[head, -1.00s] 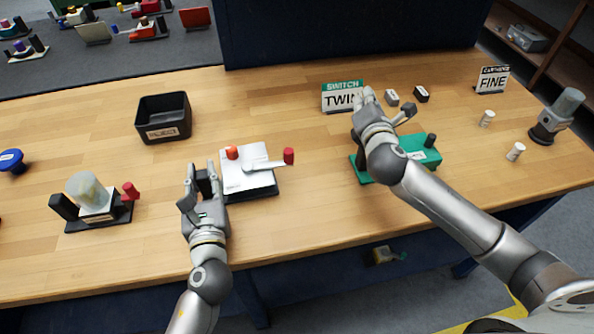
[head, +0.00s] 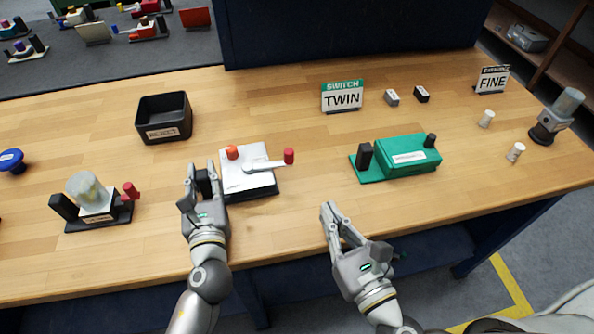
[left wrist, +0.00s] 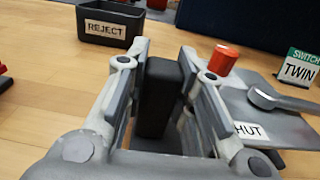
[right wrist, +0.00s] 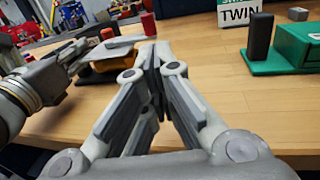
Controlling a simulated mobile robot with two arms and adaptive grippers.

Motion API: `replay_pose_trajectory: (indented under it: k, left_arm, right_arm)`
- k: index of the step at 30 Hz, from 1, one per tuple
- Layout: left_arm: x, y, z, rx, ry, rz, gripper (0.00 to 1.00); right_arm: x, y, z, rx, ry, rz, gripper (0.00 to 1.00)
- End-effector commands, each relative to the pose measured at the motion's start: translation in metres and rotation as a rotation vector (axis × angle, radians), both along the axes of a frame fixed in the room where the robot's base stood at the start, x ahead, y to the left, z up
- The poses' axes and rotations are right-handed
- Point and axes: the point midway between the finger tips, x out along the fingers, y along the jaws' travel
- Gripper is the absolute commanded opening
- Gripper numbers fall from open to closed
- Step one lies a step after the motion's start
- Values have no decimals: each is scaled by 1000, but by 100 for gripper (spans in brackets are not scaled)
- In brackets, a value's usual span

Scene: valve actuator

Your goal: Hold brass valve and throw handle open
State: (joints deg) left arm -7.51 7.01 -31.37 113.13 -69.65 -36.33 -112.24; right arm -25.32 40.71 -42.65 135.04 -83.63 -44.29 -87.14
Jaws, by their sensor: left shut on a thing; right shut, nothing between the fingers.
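The brass valve (right wrist: 100,78) shows a brass-coloured body in the right wrist view. In the head view I see its white top plate (head: 240,178) on a dark base. Its silver handle (head: 262,164) points right and ends in a red grip (head: 289,156). An orange-red knob (head: 232,152) stands at the plate's back left. My left gripper (head: 202,175) is shut on the black upright post (left wrist: 165,95) at the valve's left side. The plate label reads partly "HUT" in the left wrist view. My right gripper (head: 333,212) is shut and empty near the front edge, right of the valve.
A green device (head: 408,158) with black posts stands to the right. A black REJECT bin (head: 164,118) is behind left. Another valve-like device (head: 97,207) with a red grip is at left. A TWIN sign (head: 342,97) stands behind. The wood between valve and green device is clear.

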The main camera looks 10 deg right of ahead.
Motion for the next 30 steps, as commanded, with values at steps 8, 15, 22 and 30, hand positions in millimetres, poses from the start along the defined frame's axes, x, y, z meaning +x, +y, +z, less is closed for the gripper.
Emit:
replay_pose_trajectory:
  k: [8, 15, 22, 30]
  left_arm:
    - [-1, 0, -6, 0, 12, 0, 0]
    - [-1, 0, -6, 0, 12, 0, 0]
    - [-1, 0, -6, 0, 12, 0, 0]
    - [-1, 0, -6, 0, 12, 0, 0]
  right_arm:
    - [-16, 10, 2, -14, 5, 17, 0]
    - [12, 16, 3, -14, 1, 15, 0]
    - [45, 23, 3, -14, 2, 16, 0]
    - [84, 32, 3, -14, 3, 16, 0]
